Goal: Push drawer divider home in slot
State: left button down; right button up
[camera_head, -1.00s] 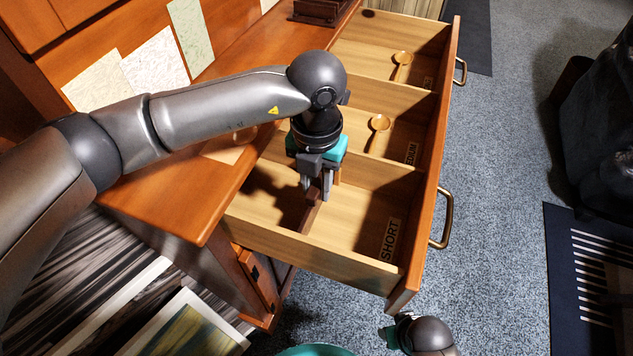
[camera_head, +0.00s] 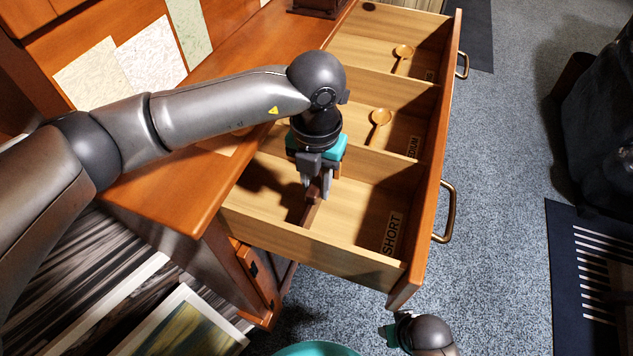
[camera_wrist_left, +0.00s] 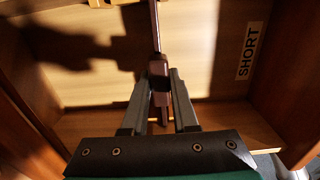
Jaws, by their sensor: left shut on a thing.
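The drawer divider (camera_head: 312,208) is a dark brown, narrow strip in the compartment labelled SHORT of the open drawer. It runs roughly parallel to the drawer front. My left gripper (camera_head: 316,190) points down into that compartment and is shut on the strip. In the left wrist view, the divider (camera_wrist_left: 160,85) sits between the two grey fingers (camera_wrist_left: 158,100), with a thin length running away toward the top. Its far end and any slot are not clear. My right gripper (camera_head: 390,336) shows only in part at the bottom, outside the drawer; its fingers are not clear.
Pale cross walls (camera_head: 385,168) split the drawer. The drawer front (camera_head: 432,150) has brass handles. The wooden desktop (camera_head: 165,190) lies left. A teal rounded thing (camera_head: 315,349) shows at the bottom edge.

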pick_arm(q)
jog(key=shift+s+d+f, duration=0.1)
jog(key=shift+s+f, duration=0.05)
jog(key=c, duration=0.6)
grip_release()
notch_tip(320, 180, up, 16)
jog(key=p, duration=1.3)
jog(key=shift+r, duration=0.2)
